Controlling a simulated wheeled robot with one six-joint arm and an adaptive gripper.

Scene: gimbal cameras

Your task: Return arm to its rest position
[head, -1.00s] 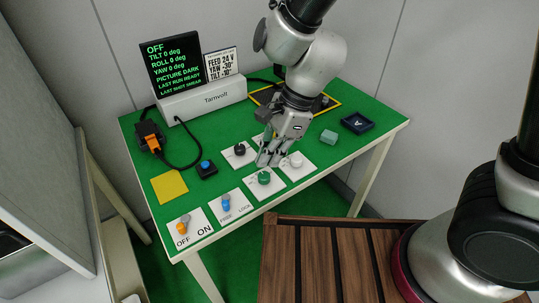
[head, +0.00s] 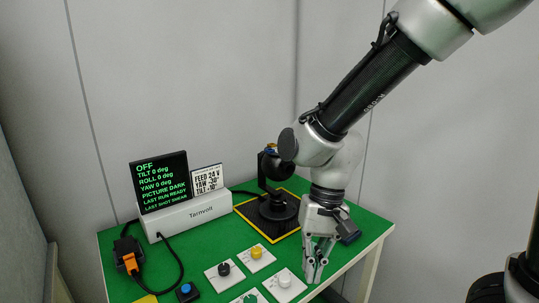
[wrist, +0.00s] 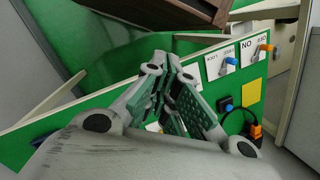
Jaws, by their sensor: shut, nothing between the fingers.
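My arm reaches down from the upper right in the head view. My gripper (head: 316,272) points downward at the right part of the green table (head: 345,259), just right of the white knob (head: 284,281) in the picture. Its fingers are together with nothing between them. Whether the tips touch the table cannot be told. In the wrist view my gripper's fingers (wrist: 172,100) cover the middle of the picture, with the green tabletop behind them.
The black gimbal camera (head: 278,208) stands left of my gripper on a yellow-edged plate. The Tarnvolt console (head: 200,213) has a lit screen (head: 162,183) reading OFF. Black (head: 223,269) and yellow (head: 257,253) knobs and a blue button (head: 186,290) lie in front. Grey wall panels stand behind.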

